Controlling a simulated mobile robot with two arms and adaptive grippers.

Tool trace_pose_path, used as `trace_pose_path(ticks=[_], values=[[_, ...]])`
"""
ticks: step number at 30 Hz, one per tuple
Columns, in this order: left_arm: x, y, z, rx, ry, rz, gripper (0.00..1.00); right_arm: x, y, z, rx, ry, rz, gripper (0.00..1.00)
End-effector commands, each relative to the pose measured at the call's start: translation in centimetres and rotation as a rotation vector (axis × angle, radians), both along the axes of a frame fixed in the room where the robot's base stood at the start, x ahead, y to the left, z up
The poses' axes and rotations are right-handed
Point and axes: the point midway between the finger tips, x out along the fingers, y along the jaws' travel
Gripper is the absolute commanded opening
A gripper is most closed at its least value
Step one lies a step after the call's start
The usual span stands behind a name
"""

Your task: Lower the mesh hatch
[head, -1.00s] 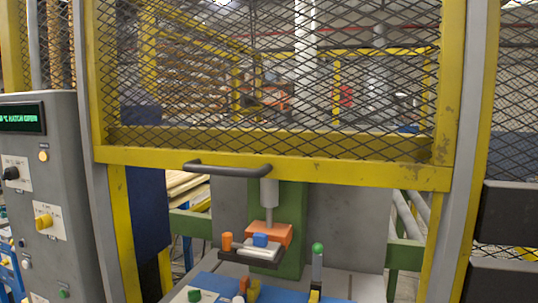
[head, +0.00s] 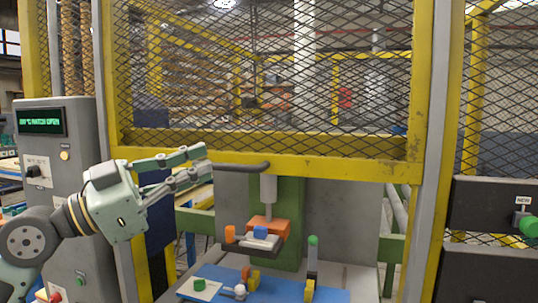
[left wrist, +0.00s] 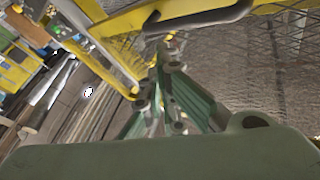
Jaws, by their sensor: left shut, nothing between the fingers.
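The mesh hatch is a black wire mesh in a yellow frame (head: 300,166). It is raised, with an open gap below its bottom bar. A dark grey bar handle (head: 248,167) sits on that bar; it also shows at the top of the left wrist view (left wrist: 200,18). My left gripper (head: 206,161) is shut and empty. Its fingertips overlap the handle's left end in the head view and hide it; I cannot tell whether they touch. In the left wrist view the fingers (left wrist: 165,70) point toward the frame, below the handle. My right gripper is not in view.
A grey control panel (head: 85,185) with a green display reading hatch open stands at left. Under the hatch are an orange press block (head: 267,228), a blue mat (head: 225,280) with small parts, and a green-topped post (head: 313,255). Dark bins (head: 490,275) stand at right.

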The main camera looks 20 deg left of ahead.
Motion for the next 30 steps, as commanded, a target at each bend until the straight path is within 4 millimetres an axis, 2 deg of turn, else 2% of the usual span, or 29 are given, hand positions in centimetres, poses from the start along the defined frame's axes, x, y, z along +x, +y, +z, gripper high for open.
trace_pose_path(ticks=[1, 3, 7, 11, 25, 27, 30], values=[[-1.3, -0.7, 1.2, 0.016, -0.029, -0.02, 0.0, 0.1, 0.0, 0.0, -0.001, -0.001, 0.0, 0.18], [-2.6, -1.3, 2.2, 0.03, -0.056, -0.041, 0.0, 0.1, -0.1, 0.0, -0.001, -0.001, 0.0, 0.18], [-3.1, -2.0, 3.1, 0.034, -0.069, -0.055, 0.0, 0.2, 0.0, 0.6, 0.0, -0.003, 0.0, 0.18], [-2.1, -3.0, 3.8, 0.033, -0.067, -0.055, 0.0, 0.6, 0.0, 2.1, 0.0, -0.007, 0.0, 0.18], [3.3, -9.1, 6.6, 0.03, -0.068, -0.056, 0.0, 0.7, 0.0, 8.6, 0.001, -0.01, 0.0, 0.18], [3.6, -8.3, 4.4, 0.03, -0.059, -0.052, 0.0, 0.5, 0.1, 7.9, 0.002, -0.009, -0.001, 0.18], [3.9, -7.8, 3.3, 0.028, -0.061, -0.052, 0.0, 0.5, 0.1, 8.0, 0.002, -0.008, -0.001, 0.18]])
